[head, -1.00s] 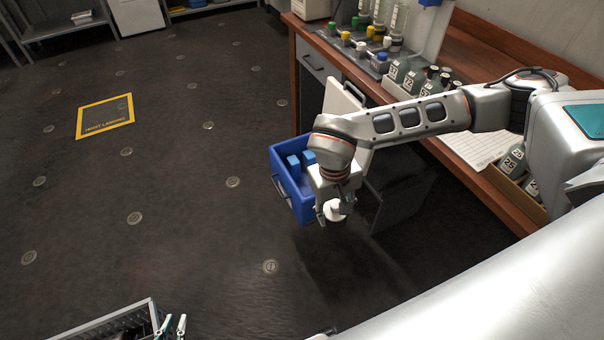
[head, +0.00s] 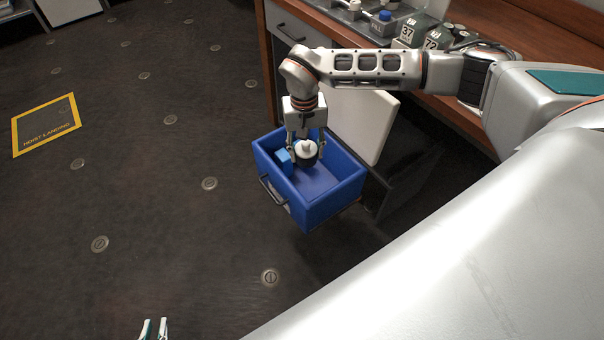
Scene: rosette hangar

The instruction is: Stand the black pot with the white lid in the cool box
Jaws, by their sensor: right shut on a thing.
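The black pot with the white lid (head: 306,152) is between the fingers of my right gripper (head: 306,148), which is shut on it. The pot looks upright, with its lid and knob on top and its dark side partly hidden by the fingers. It is over the rear left part of the open blue cool box (head: 318,213), within its rim as seen from above. I cannot tell whether its base touches the box floor. My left gripper (head: 154,329) shows only as two fingertips at the bottom edge, apart and with nothing seen between them.
A blue block (head: 284,158) lies in the cool box left of the pot; the box's front and right floor is bare. A white panel (head: 358,118) stands upright behind the box. The wooden bench (head: 445,97) carries bottles. Dark floor lies open to the left.

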